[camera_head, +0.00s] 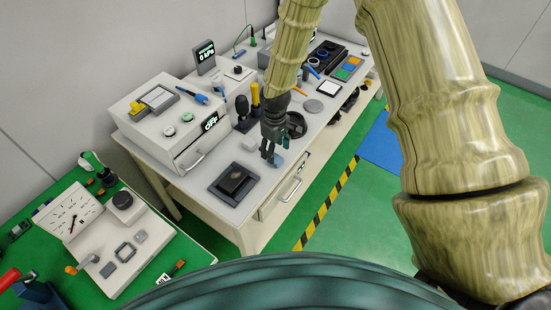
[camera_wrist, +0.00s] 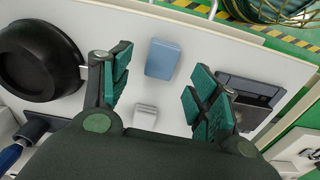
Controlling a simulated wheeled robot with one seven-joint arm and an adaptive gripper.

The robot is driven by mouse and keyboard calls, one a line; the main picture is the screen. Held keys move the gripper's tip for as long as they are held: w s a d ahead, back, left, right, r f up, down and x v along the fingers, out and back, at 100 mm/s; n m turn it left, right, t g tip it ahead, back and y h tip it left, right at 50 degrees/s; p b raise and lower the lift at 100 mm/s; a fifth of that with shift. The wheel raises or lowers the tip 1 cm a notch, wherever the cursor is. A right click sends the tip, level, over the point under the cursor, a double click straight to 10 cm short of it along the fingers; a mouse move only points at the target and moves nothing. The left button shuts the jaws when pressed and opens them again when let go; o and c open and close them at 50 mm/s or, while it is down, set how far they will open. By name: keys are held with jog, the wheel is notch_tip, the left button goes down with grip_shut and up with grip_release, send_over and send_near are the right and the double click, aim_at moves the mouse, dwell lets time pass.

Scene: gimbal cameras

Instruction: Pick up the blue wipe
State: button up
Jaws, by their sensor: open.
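The blue wipe (camera_wrist: 163,59) is a small light-blue block lying flat on the white table top (camera_wrist: 255,60). In the wrist view it sits between and beyond the two green-padded fingers of my gripper (camera_wrist: 160,90), with clear space on both sides. In the head view my gripper (camera_head: 269,154) points down over the table, and the wipe (camera_head: 277,160) shows in part beside the fingertips. My gripper is open and holds nothing. I cannot tell its exact height above the wipe.
A black tray with a dark block (camera_head: 234,181) lies on the table to the left of my gripper. A black round bowl-like part (camera_wrist: 38,62) is on the other side. A small white block (camera_wrist: 146,115) lies near the wipe. The table's front edge is close.

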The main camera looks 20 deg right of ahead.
aim_at(276, 158)
jog(key=shift+s+f+p, duration=0.1)
jog(key=shift+f+p, duration=0.8)
jog(key=shift+f, duration=1.2)
jog(key=c, duration=0.9)
